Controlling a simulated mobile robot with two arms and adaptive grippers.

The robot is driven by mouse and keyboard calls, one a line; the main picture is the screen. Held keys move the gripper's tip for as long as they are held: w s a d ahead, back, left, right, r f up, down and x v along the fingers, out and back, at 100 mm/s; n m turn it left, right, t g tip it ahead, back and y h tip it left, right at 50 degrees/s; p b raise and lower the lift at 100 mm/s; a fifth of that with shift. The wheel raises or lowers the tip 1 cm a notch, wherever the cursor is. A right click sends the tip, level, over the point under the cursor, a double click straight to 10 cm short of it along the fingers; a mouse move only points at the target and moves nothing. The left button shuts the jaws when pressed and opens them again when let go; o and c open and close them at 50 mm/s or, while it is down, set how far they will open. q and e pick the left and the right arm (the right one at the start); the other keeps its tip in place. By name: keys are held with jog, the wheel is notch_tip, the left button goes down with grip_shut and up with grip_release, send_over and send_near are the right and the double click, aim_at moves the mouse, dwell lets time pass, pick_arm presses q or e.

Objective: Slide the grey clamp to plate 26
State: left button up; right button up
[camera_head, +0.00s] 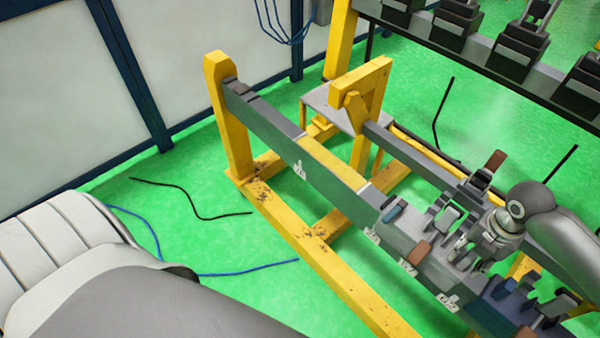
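A grey clamp (432,238) sits on the long dark rail (335,190) at the right of the head view. My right gripper (466,246) is low over the clamp, with its fingers among the clamp's upright parts. I cannot tell whether the fingers grip it. White number labels mark the rail side, one near the yellow section (330,160) and several below the clamp; I cannot read with certainty which is 26. My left arm fills the lower left; its gripper is out of view.
A dark blue clamp (513,300) stands on the rail at the lower right. A yellow frame (290,235) carries the rail, with a yellow post (228,118) at its far end. A rack with several black blocks (519,50) is at upper right. Cables lie on the green floor.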

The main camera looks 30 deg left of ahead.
aim_at(405, 218)
jog(key=c, duration=0.3)
jog(key=shift+w+a, duration=0.25)
jog(key=shift+a, duration=0.7)
jog(key=a, duration=0.2)
jog(key=w+a, duration=0.1)
jog(key=a, duration=0.1)
jog(key=a+b, duration=0.1)
jog(key=a, duration=0.1)
jog(key=shift+w, duration=0.35)
jog(key=a, duration=0.2)
jog(key=w+a+b, duration=0.1)
jog(key=a, duration=0.1)
jog(key=shift+w+a+b, duration=0.2)
jog(key=shift+a+b, duration=0.1)
jog(key=shift+a, duration=0.05)
jog(key=shift+w+a+b, duration=0.3)
jog(key=shift+a+b, duration=0.05)
jog(key=shift+a, duration=0.55)
jog(key=shift+w+a+b, duration=0.25)
jog(key=shift+a+b, duration=0.1)
jog(key=shift+a, duration=0.55)
jog(key=shift+s+r, duration=0.1)
